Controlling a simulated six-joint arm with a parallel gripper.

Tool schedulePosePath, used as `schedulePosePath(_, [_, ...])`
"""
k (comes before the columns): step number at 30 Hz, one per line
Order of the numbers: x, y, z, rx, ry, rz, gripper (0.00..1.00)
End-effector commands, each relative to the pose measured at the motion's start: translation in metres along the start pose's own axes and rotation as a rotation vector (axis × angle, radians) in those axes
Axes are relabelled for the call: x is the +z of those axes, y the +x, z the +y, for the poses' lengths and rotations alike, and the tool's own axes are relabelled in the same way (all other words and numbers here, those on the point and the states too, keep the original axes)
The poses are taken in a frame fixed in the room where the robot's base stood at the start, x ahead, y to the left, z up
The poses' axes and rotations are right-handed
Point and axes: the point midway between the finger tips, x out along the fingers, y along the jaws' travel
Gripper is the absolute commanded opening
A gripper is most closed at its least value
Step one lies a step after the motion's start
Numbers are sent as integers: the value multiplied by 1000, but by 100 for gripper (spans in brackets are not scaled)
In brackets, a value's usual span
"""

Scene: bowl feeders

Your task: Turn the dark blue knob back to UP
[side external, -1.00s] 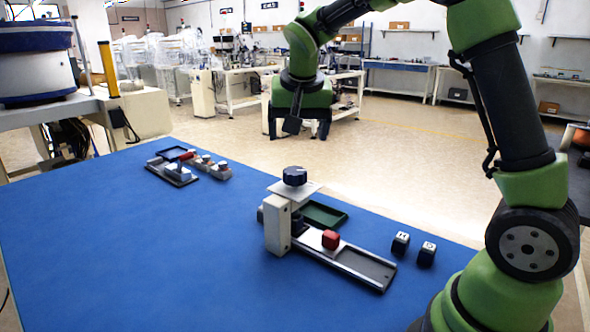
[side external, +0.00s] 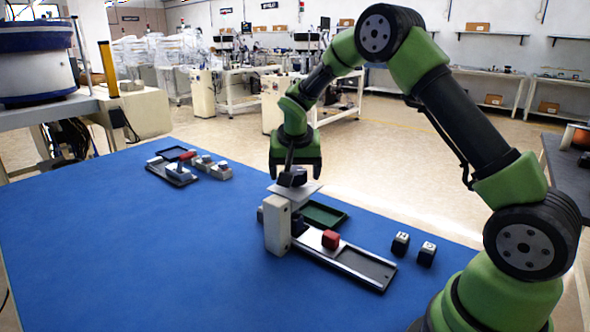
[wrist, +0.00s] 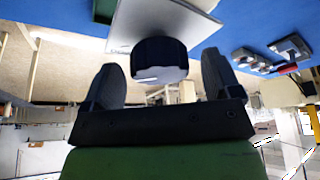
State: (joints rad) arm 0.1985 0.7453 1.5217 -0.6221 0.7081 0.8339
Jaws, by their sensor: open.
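The dark blue knob (side external: 292,178) sits on a light plate (side external: 297,193) on top of a pale post (side external: 277,226) on the blue table. My gripper (side external: 294,176) is right above and around the knob in the side view. In the wrist view the knob (wrist: 160,60) lies between the two open fingers of my gripper (wrist: 163,82), with a gap on each side. A white mark shows on the knob's lower edge. The lettering on the plate is too small to read.
A rail with a red block (side external: 330,239) runs from the post. A green tray (side external: 322,215) lies behind it. Two dark cubes (side external: 400,243) stand to the right. Another small fixture (side external: 178,173) is at the far left. The front left of the table is clear.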

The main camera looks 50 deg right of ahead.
Motion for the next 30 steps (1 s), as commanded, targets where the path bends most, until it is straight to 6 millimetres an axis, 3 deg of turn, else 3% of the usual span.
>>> schedulePosePath(5, [0, 0, 0, 0, 0, 0, 84])
schedulePosePath(12, [0, 0, 0, 0, 0, 0, 34])
schedulePosePath(23, [0, -1, 0, -18, -41, 0, 34])
schedulePosePath(30, [0, 0, 2, -73, -174, -3, 34])
